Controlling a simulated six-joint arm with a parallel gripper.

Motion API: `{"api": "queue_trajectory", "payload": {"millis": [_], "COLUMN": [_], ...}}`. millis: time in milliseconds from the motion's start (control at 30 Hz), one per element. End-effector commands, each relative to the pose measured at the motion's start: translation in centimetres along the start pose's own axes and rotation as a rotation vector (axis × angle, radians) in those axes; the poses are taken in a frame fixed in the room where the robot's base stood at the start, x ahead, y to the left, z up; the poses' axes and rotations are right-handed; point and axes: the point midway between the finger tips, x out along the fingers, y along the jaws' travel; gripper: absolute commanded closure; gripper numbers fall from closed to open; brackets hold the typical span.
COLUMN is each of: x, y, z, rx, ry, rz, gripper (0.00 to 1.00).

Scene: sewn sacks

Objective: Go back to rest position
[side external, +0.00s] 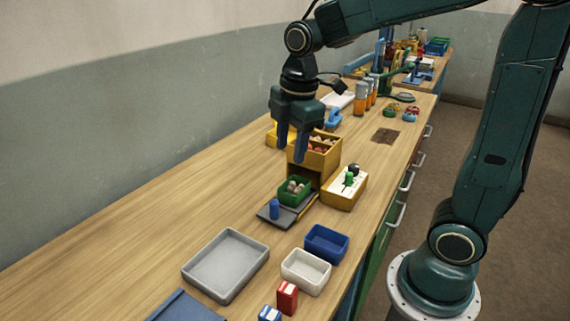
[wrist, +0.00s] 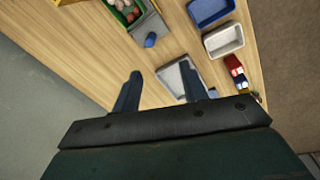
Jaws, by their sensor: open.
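My gripper (side external: 291,152) is open and empty, with its two blue fingers pointing down above the workbench, beside the yellow box (side external: 314,150). In the wrist view the two fingers (wrist: 160,92) stand apart with nothing between them. Below and in front of the fingers is a green bin (side external: 294,191) with several small round items, on a dark tray. A blue cylinder (side external: 274,208) stands upright on the same tray. The cylinder also shows in the wrist view (wrist: 150,40).
A grey tray (side external: 226,297), a white bin (side external: 305,286), a blue bin (side external: 326,232) and a red box (side external: 287,290) stand at the front. A yellow box with a white top (side external: 343,200) holds a green knob. Orange cylinders stand behind. The bench's left side is bare.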

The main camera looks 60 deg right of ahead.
Motion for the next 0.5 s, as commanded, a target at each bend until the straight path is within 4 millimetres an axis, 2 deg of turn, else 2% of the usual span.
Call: {"api": "queue_trajectory", "payload": {"millis": [200,500], "x": [-2.4,-4.2], "y": [-3.4,-8.0], "z": [0.9,2.3], "rx": [0.271,0.647], "ry": [0.045,0.14], "rz": [0.079,0.161], "gripper": [0.57,0.57]}}
